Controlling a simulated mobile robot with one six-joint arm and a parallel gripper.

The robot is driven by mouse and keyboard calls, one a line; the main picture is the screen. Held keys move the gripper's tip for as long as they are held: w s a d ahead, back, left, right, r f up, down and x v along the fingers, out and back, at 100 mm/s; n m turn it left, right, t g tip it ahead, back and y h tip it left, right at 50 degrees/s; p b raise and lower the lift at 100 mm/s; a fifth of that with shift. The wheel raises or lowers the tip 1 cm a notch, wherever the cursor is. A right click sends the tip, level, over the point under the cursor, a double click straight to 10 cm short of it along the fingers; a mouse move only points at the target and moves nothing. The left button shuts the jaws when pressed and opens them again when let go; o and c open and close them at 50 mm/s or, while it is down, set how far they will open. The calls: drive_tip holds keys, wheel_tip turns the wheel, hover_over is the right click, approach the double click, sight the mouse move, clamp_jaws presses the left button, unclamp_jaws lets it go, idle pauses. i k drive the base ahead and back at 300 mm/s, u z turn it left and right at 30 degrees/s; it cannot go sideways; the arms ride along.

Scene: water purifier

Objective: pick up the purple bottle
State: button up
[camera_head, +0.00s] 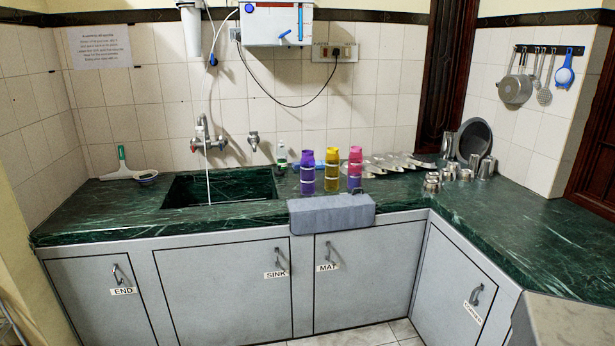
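The purple bottle (307,173) stands upright on the dark green marble counter (400,205), just right of the sink. It has a pale band around its middle. It is the leftmost of three similar bottles, with a yellow bottle (331,170) and a pink bottle (355,168) to its right. Its base is close behind the top of a grey block-like shape (332,215) at the counter's front edge. I cannot tell what that shape is. My gripper is not in view.
The sink (220,188) lies left of the bottles. A small green-and-white bottle (281,158) stands behind. Metal plates (400,162) and steel cups (449,172) are to the right. A white water purifier (278,22) hangs above. The right counter's front is clear.

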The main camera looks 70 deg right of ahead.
sight(308, 167)
drive_tip(key=z, duration=0.35)
drive_tip(key=i, duration=0.65)
drive_tip(key=z, duration=0.7)
drive_tip(key=i, duration=0.45)
drive_tip(key=z, duration=0.15)
